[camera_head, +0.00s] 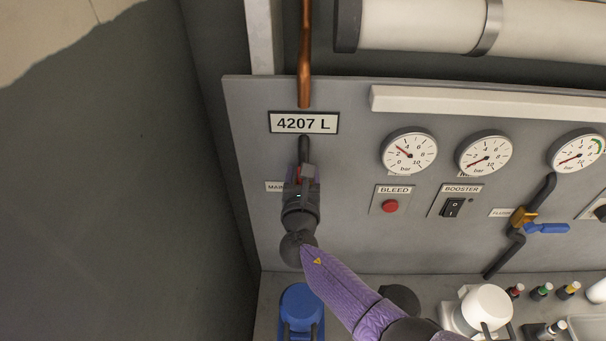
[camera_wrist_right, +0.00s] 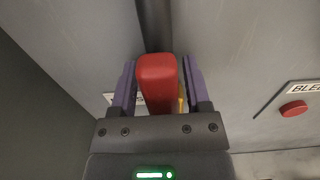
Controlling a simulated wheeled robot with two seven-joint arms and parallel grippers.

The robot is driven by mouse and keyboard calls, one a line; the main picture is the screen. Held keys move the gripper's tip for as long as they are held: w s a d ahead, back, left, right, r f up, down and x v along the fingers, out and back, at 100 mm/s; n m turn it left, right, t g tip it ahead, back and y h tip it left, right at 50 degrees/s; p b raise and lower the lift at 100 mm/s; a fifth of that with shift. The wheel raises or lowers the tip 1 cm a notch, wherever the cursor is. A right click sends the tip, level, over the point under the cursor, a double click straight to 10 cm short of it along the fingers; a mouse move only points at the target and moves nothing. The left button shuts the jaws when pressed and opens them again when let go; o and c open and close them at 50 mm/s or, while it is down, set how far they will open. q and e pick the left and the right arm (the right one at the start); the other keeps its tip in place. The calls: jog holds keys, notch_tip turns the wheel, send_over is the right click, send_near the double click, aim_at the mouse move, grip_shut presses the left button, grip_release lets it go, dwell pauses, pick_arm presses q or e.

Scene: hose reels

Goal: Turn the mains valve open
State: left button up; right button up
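The mains valve's red handle (camera_wrist_right: 157,88) points toward the camera in the right wrist view, in front of a dark vertical pipe (camera_wrist_right: 155,25). A bit of yellow metal shows behind its right side. My right gripper (camera_wrist_right: 159,75) has one purple finger on each side of the handle, with a narrow gap visible on the right side. In the head view, my right gripper (camera_head: 304,173) covers most of the valve, below the 4207 L plate (camera_head: 304,123). The MAINS label (camera_head: 273,187) is partly hidden. My left gripper is not in view.
Right of the valve are a red BLEED button (camera_head: 390,206), a BOOSTER switch (camera_head: 453,207), several gauges and a flush valve with a blue handle (camera_head: 547,229). A blue object (camera_head: 300,308) stands on the bench below. A grey wall (camera_head: 100,170) is at the left.

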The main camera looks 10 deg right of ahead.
jog(key=shift+o, duration=0.2)
jog(key=shift+s, duration=0.15)
jog(key=v, duration=0.9)
jog(key=shift+s+p, duration=0.35)
